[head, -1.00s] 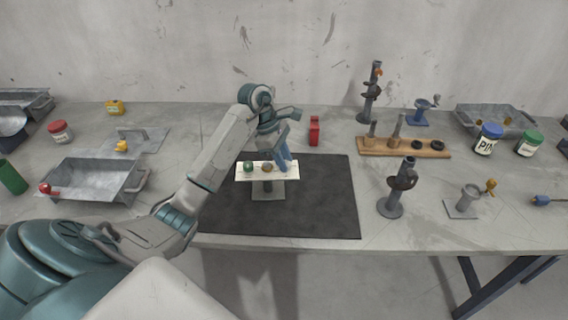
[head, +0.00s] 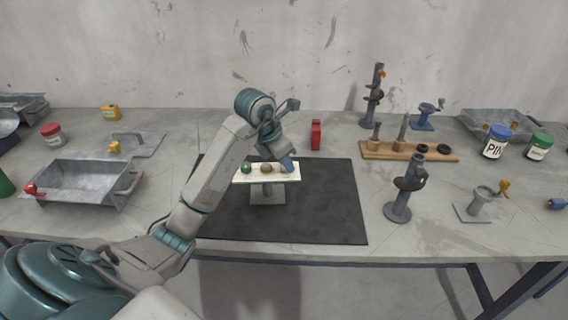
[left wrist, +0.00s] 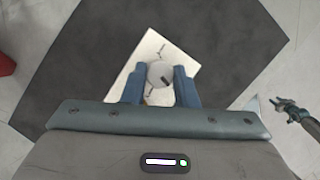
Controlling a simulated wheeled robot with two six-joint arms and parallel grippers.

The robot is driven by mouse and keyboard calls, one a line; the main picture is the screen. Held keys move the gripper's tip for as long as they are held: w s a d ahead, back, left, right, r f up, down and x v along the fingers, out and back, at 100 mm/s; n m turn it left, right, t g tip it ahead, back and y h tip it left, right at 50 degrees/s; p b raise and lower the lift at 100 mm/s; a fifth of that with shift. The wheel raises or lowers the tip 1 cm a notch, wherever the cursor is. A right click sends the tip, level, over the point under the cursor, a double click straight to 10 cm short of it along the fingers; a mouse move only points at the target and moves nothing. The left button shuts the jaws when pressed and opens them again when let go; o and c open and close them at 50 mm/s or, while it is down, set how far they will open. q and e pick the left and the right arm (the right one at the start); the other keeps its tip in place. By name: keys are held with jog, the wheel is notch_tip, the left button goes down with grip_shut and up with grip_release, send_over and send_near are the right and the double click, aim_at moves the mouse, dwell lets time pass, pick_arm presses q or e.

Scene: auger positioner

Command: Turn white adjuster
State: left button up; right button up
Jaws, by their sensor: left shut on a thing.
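My left gripper (head: 286,165) is over the right end of a raised white panel (head: 243,178) on a grey stand. In the left wrist view its blue fingers (left wrist: 160,82) are shut on the white adjuster (left wrist: 160,71), a round pale knob with a dark mark on its top. The knob is hidden behind the gripper in the head view. A green knob (head: 246,168) and a brownish knob (head: 266,168) sit to the left on the same panel. My right gripper is not in view.
The panel stands on a black mat (head: 325,205). A red block (head: 315,135) is behind the mat. A wooden rack (head: 400,151) and a dark post stand (head: 405,190) are to the right; a metal tray (head: 80,183) is to the left. The mat's right part is clear.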

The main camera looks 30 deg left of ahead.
pick_arm(q)
jog(key=shift+n+y, duration=0.5)
jog(key=shift+n, duration=1.1)
jog(key=o, duration=1)
jog(key=shift+d, duration=0.1)
